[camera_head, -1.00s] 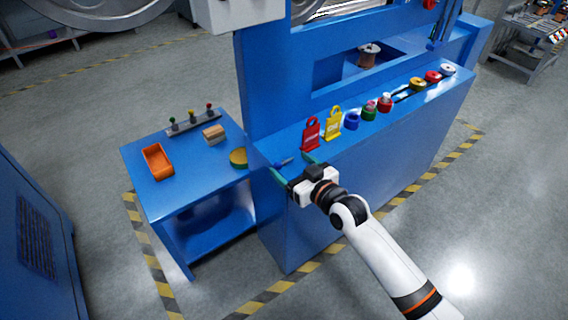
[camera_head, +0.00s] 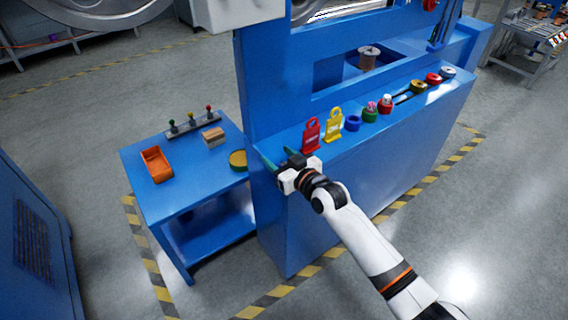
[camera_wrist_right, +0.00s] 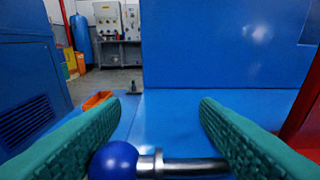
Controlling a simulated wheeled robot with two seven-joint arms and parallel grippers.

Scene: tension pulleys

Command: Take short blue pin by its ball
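The short blue pin (camera_wrist_right: 113,160) shows in the right wrist view, with a round blue ball at its left end and a silver shaft running right. It lies across the lower middle, the ball by the left finger and the shaft's right end by the right finger. My right gripper (camera_head: 277,156) is open over the near-left end of the blue ledge, and its two green fingers stand wide apart in the wrist view (camera_wrist_right: 160,108). Whether a finger touches the pin I cannot tell. In the head view the gripper hides the pin. My left gripper is not in view.
A red tag (camera_head: 311,135) and a yellow tag (camera_head: 334,125) stand on the ledge just right of the gripper, with several coloured rings beyond. The lower side table (camera_head: 190,182) holds an orange bin (camera_head: 156,164), a wooden block (camera_head: 213,137) and a yellow-green round piece (camera_head: 238,160).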

